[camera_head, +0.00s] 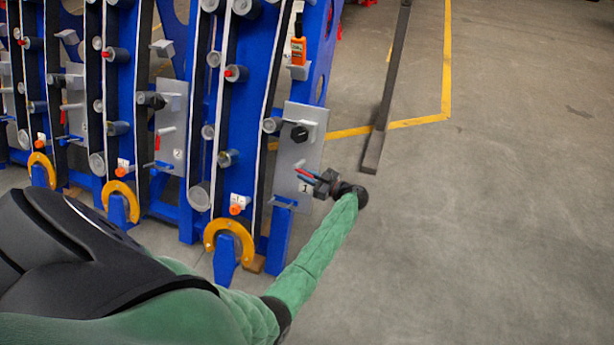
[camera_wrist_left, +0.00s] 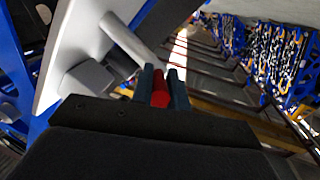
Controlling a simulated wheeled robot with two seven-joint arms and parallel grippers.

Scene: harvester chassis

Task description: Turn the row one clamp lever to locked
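The row one plate (camera_head: 292,150) is a pale grey panel with a "1" label on the blue frame. The row one clamp lever (camera_head: 303,172) shows in the head view as a small red grip beside the plate, mostly hidden by the gripper. In the left wrist view the lever (camera_wrist_left: 160,90) has a grey shaft and a red grip. My left gripper (camera_head: 309,177) is at the plate's right side. Its two blue-grey fingers (camera_wrist_left: 161,86) lie on either side of the red grip, with no clear gap. My right gripper is not in view.
A black knob (camera_head: 299,133) sits on the plate above the lever. An orange device (camera_head: 298,48) hangs higher up. Similar rows stand to the left, with yellow hooks (camera_head: 229,230) at their feet. A dark beam (camera_head: 385,105) lies on the floor. Open floor is at right.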

